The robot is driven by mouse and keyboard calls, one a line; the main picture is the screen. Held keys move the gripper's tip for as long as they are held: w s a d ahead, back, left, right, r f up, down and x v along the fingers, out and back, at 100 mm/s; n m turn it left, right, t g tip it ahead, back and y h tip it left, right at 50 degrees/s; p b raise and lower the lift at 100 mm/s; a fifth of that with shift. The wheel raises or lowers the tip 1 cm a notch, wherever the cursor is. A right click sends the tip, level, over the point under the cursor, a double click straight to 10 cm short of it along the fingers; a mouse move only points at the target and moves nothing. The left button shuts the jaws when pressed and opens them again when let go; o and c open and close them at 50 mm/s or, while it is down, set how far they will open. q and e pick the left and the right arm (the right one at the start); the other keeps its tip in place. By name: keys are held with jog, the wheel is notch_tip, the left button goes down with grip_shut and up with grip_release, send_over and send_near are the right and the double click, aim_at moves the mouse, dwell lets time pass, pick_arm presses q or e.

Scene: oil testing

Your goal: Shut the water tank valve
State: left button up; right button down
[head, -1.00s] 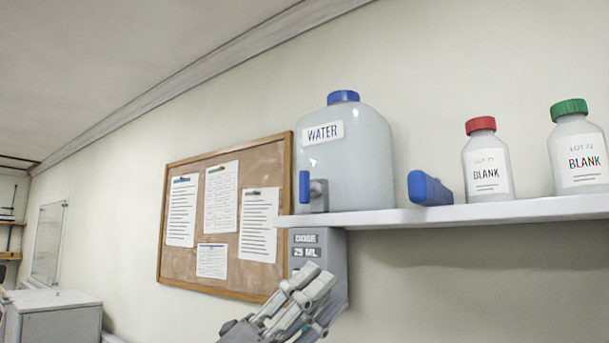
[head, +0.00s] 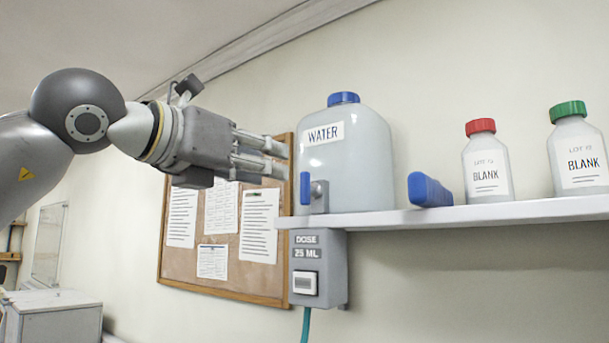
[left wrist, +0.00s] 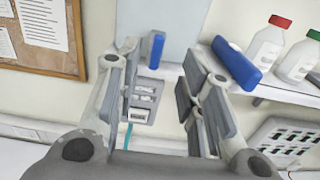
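The water tank (head: 350,165) is a translucent jug with a blue cap, standing at the left end of the shelf. Its valve (head: 306,188) has a blue handle standing upright beside a grey spigot. My left gripper (head: 284,160) comes in from the left at tank height, its fingers pointing right, left of and slightly above the handle in the picture. In the left wrist view the two fingers (left wrist: 165,85) are spread with nothing between the pads. The blue handle (left wrist: 152,48) shows beyond them, nearer the left finger; contact is not visible. My right gripper is not in view.
A grey dose box (head: 319,268) hangs under the white shelf (head: 470,214), with a teal tube below. A blue object (head: 428,190) and two blank bottles (head: 487,160) (head: 578,150) stand on the shelf. A corkboard (head: 218,270) is on the wall behind my gripper.

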aim_at(302, 175)
pick_arm(q)
jog(key=p+x, duration=0.5)
jog(key=x, duration=0.4)
jog(key=shift+w+d+r, duration=0.1)
jog(key=shift+w+r, duration=0.05)
jog(key=shift+w, duration=0.05)
jog(key=shift+w+d, duration=0.4)
jog(key=shift+w, duration=0.2)
jog(key=shift+f, duration=0.2)
grip_shut()
